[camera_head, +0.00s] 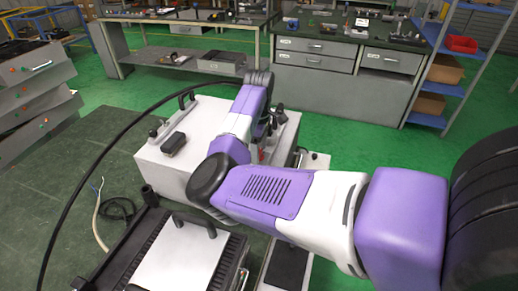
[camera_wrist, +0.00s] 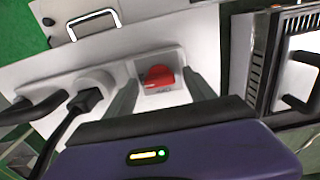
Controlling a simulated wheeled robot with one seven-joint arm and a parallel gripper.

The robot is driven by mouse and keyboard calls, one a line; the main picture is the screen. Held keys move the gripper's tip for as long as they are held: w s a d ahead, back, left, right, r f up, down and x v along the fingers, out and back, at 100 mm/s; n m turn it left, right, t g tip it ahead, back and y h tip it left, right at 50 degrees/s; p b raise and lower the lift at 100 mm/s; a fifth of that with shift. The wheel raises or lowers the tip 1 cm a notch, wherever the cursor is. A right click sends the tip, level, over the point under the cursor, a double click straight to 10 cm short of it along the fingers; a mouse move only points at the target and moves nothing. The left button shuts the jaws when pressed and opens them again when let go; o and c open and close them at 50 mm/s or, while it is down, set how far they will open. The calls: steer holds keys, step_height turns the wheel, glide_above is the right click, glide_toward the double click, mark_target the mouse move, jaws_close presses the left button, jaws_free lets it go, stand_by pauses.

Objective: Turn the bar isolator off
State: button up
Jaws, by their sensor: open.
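A red switch knob (camera_wrist: 158,76), which I take to be the bar isolator, sits in a pale square recess on the white panel (camera_wrist: 215,45) in the wrist view. My gripper (camera_wrist: 161,84) is open, with one dark finger to the left of the knob and one to the right. Gaps show between the knob and both fingers, and nothing is held. I cannot tell how deep the fingertips reach along the knob.
A black plug and cable (camera_wrist: 85,100) enter a round socket left of the knob. A bar handle (camera_wrist: 93,24) is at the upper left. A dark ribbed unit with a white plate (camera_head: 180,258) stands in front of the housing. A black hose (camera_head: 75,185) arches at left.

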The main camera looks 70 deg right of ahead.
steer(key=shift+c, duration=0.4)
steer(key=c, duration=1.3)
steer(key=shift+n, duration=0.4)
steer(key=n+b, duration=0.1)
steer(key=n, duration=0.7)
steer(key=shift+b, duration=0.35)
steer(key=n, duration=0.5)
steer(key=shift+b, duration=0.3)
steer(key=n, duration=0.4)
